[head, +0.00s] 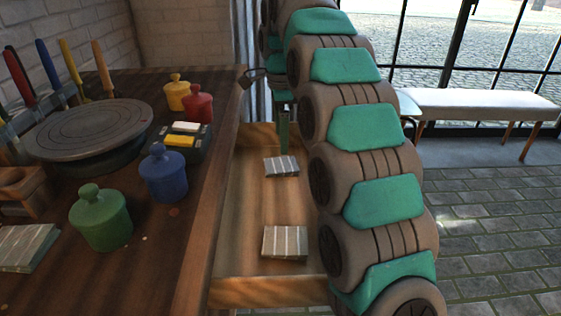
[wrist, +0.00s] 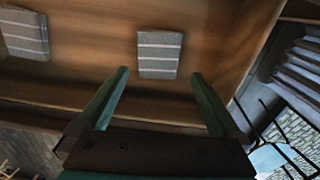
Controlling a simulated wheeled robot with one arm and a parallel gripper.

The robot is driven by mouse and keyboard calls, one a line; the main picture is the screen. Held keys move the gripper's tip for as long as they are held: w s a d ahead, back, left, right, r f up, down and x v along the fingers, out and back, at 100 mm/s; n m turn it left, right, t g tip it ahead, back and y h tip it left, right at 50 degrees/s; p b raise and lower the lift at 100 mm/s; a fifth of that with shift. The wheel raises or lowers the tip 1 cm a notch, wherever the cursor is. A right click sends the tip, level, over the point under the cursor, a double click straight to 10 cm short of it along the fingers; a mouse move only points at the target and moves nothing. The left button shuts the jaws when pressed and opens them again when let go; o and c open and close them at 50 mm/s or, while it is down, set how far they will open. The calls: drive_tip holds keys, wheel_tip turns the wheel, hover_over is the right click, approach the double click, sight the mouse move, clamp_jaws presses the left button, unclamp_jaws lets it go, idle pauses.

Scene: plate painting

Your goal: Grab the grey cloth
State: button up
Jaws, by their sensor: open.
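Two folded grey cloths with pale stripes lie apart in the open drawer: a far grey cloth (head: 281,166) and a near grey cloth (head: 285,243). A third striped grey cloth (head: 24,248) lies on the table top at the left edge. My gripper (head: 284,130) is at the far end of the drawer, above and just beyond the far cloth. In the wrist view my gripper (wrist: 158,76) is open and empty. One grey cloth (wrist: 160,54) shows ahead, between the lines of the fingers, and another (wrist: 25,34) is at the upper left.
The wooden drawer (head: 245,225) has raised walls around the cloths. The table (head: 190,228) beside it carries lidded pots, including a blue pot (head: 163,173) and a green pot (head: 101,218), and a round turntable (head: 88,128). A bench (head: 480,103) stands at the right.

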sight(281, 163)
drive_tip(key=shift+a+f, duration=0.1)
drive_tip(key=shift+f, duration=3.65)
drive_tip(key=shift+c, duration=0.2)
drive_tip(key=c, duration=1)
drive_tip(key=shift+r, duration=0.2)
drive_tip(key=shift+c, duration=0.2)
